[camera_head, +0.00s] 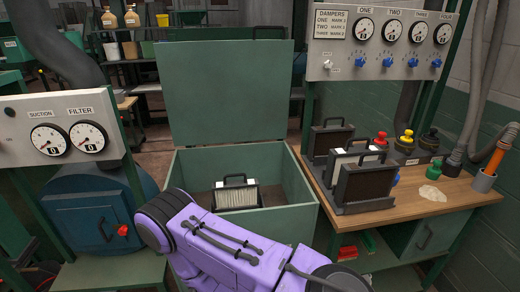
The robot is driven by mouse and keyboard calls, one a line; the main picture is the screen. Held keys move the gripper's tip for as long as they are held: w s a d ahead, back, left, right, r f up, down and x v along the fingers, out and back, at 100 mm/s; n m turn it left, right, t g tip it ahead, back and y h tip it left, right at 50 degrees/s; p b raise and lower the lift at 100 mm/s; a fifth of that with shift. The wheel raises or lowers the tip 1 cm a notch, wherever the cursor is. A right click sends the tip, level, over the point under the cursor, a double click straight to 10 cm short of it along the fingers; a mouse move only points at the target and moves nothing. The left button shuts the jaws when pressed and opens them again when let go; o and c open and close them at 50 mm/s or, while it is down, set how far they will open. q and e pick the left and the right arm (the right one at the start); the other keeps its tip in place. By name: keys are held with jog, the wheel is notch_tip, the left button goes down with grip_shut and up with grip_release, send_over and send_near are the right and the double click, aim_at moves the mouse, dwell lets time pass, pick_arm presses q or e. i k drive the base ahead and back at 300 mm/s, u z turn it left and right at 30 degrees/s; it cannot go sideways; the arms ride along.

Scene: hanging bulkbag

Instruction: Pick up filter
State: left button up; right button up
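A filter (237,197) with white pleats, a dark frame and a black top handle stands inside the open green box (297,192), near its middle. More filters stand in a dark rack on the wooden bench at right: a brown-faced one in front (367,183), a white-pleated one behind it (341,160), and a dark one at the back (328,138). A purple arm of mine crosses the lower middle and covers the front of the box. No fingertips of either gripper show, so I cannot see what they hold.
The box lid (226,92) stands raised at the back. A gauge panel (65,130) and blue cabinet (95,220) are at left. The bench (455,190) carries red, yellow and black-topped items, a pale powder patch and an orange-handled tool in a cup (483,181). A damper panel (385,40) hangs above.

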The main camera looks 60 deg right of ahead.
aim_at(336, 157)
jog(key=u, duration=1.2)
jog(key=k, duration=2.75)
jog(key=z, duration=0.45)
